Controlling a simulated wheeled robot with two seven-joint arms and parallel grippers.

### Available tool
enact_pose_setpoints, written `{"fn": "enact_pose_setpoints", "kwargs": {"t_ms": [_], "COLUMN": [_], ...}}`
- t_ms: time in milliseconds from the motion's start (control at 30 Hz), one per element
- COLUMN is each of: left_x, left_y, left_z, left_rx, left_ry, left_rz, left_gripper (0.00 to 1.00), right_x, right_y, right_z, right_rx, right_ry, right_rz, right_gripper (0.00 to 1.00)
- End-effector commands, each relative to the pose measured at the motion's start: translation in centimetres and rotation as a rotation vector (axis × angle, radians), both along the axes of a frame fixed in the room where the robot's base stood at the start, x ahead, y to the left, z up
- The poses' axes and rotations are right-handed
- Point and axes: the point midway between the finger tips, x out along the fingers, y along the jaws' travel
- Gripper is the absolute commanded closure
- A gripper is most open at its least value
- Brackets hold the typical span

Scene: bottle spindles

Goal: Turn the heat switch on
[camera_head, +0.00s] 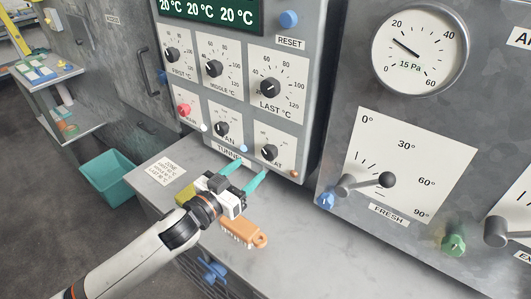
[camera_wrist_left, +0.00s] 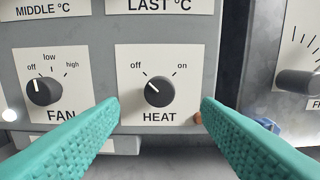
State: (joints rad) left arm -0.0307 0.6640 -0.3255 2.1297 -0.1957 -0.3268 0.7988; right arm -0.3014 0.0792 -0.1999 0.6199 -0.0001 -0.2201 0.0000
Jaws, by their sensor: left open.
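The heat switch is a black round knob (camera_wrist_left: 159,92) on a white plate marked HEAT, with "off" at upper left and "on" at upper right. Its white pointer line aims up and left, toward "off". In the head view the heat knob (camera_head: 270,152) is at the lower right of the panel. My left gripper (camera_head: 245,174) is open, with teal fingers pointing at the panel just below the heat knob. In the left wrist view the fingers (camera_wrist_left: 160,112) stand apart on either side of the knob, not touching it. My right gripper is not in view.
The fan knob (camera_wrist_left: 44,92) is left of the heat knob. A small orange lamp (camera_head: 294,173) is at the panel's lower right. An orange brush (camera_head: 243,233) lies on the grey ledge under my gripper. A lever (camera_head: 368,182) marked FRESH is to the right.

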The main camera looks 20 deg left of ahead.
Motion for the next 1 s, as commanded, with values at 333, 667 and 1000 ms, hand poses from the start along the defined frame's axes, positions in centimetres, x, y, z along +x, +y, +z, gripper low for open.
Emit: {"fn": "enact_pose_setpoints", "kwargs": {"t_ms": [333, 667, 1000], "left_x": [6.0, 7.7, 7.7], "left_y": [-2.2, -2.8, -2.8], "left_z": [0.2, 0.0, 0.0], "left_rx": [0.001, 0.002, 0.002], "left_ry": [0.0, 0.002, 0.002], "left_rz": [0.002, 0.001, 0.001], "left_gripper": [0.42, 0.42, 0.68], "right_x": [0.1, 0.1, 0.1], "right_y": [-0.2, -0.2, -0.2], "right_z": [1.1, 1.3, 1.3], "right_rx": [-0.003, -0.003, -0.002], "right_ry": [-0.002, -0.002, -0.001], "right_rz": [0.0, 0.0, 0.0], "right_gripper": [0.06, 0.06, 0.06]}}
